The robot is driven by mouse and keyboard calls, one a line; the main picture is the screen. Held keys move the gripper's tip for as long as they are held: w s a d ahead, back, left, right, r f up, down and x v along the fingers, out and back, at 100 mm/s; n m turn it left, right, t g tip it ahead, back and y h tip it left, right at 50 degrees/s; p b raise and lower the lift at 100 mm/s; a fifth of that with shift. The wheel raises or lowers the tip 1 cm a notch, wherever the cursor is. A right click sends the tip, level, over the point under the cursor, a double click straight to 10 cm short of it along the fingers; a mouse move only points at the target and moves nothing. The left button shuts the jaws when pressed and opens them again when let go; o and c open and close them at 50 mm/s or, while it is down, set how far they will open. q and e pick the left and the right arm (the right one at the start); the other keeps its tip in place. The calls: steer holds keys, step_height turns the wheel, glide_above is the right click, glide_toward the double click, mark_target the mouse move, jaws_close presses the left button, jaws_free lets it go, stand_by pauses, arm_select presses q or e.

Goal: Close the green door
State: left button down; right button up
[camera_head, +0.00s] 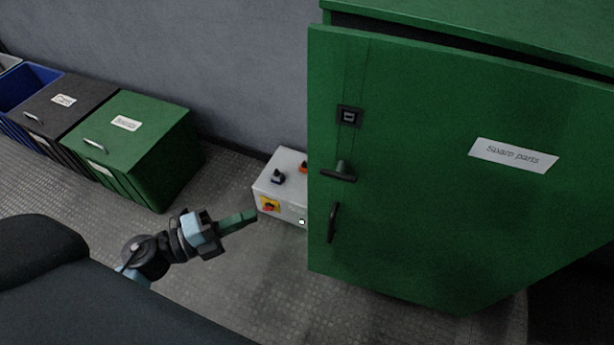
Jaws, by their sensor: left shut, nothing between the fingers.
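The green door (420,200) is the front of a tall green cabinet (480,18) on the right and carries a "Spare parts" label. My right gripper is not in view.
A grey control box (282,183) with knobs and a red-yellow switch stands on the floor just left of the door. A green bin (150,135), a black bin (58,108) and a blue bin (28,85) line the wall. Tiled floor (215,290) is open in front.

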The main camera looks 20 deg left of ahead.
arm_select(q)
steer(key=x, duration=0.4)
steer(key=w+a+x, duration=0.1)
steer(key=x, duration=0.6)
steer(key=shift+w, duration=0.45)
steer(key=shift+w+b, duration=0.3)
steer(key=shift+w, duration=0.3)
